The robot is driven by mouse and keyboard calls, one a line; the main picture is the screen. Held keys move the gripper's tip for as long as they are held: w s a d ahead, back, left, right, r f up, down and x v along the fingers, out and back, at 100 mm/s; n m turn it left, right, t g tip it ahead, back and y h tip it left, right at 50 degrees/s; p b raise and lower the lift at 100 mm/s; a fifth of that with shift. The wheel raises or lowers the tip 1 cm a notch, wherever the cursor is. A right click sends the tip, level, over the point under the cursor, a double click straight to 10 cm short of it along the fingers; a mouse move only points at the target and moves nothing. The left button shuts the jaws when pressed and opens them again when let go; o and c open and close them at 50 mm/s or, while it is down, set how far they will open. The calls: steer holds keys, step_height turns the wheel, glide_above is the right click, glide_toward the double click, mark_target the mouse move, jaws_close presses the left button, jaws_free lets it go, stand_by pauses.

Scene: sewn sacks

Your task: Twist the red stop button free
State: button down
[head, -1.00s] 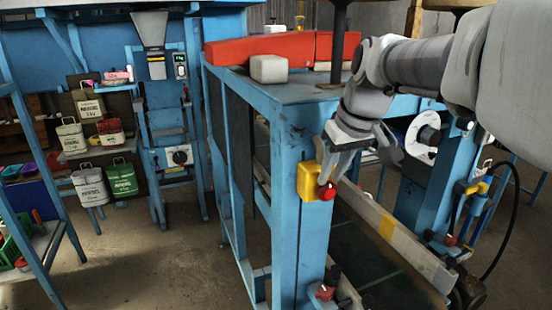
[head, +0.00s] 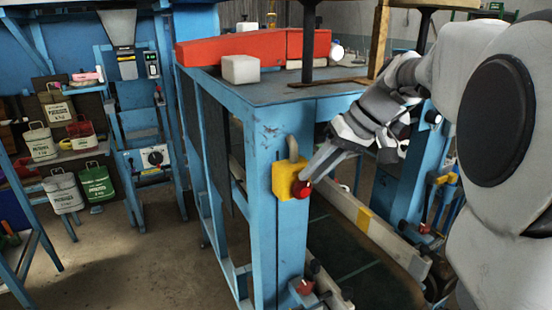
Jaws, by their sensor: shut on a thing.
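The red stop button (head: 301,189) sits on the right side of a yellow box (head: 285,180) fixed to a blue post of the machine frame. My gripper (head: 307,178) reaches in from the right, its grey fingers pointing down and left. The fingertips are shut on the red button, with part of the button showing just below them. The far finger and the exact contact are partly hidden.
The blue post (head: 268,220) stands right beside the gripper. A conveyor (head: 345,255) with a pale side rail runs below. On the bench top (head: 270,90) lie a white block (head: 240,69) and a red beam (head: 240,48). Several sacks hang at the left.

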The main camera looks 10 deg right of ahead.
steer(key=shift+d+f+g+y, duration=0.3)
steer(key=shift+f+y, duration=0.3)
steer(key=shift+y, duration=0.2)
steer(key=c, duration=0.8)
jaws_free()
steer(key=shift+w+a, duration=0.1)
steer(key=shift+a, duration=0.05)
steer(key=shift+c, duration=0.2)
steer(key=shift+r, duration=0.2)
steer(key=shift+d+r, duration=0.15)
steer(key=shift+d, duration=0.05)
steer(key=p+v, duration=0.1)
steer(key=v, duration=1.6)
steer(key=shift+p, duration=0.3)
